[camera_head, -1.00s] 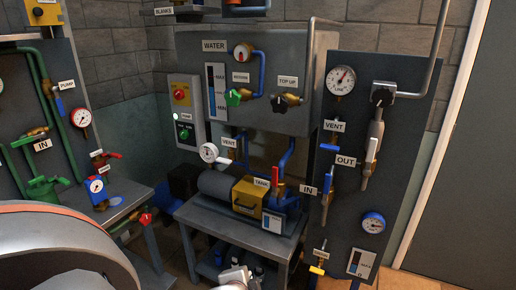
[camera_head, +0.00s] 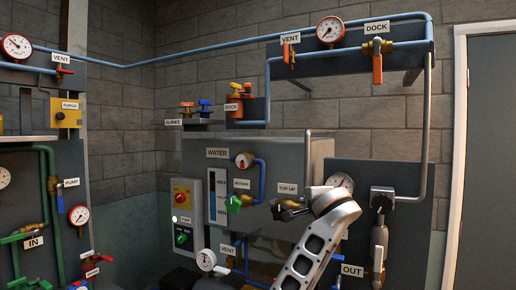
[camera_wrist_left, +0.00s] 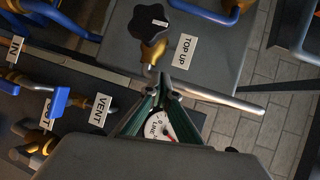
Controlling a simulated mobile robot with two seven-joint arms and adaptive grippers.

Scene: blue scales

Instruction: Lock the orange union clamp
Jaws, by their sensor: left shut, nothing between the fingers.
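I cannot tell from this distance which one is the union clamp, or how a clamp is set. My left gripper (camera_head: 307,208) is low in front of the TOP UP knob, well below both orange parts. In the left wrist view its fingers (camera_wrist_left: 165,84) are together and empty, close to the brass stem of the black knob (camera_wrist_left: 150,22). My right gripper is not in view.
The blue pipe (camera_head: 190,46) runs across the top. The water panel (camera_head: 270,155) with its green knob (camera_head: 234,203) stands left of my arm. The right panel (camera_head: 408,225) carries a gauge, a black knob and a vertical pipe. Wall space between shelf and upper pipes is free.

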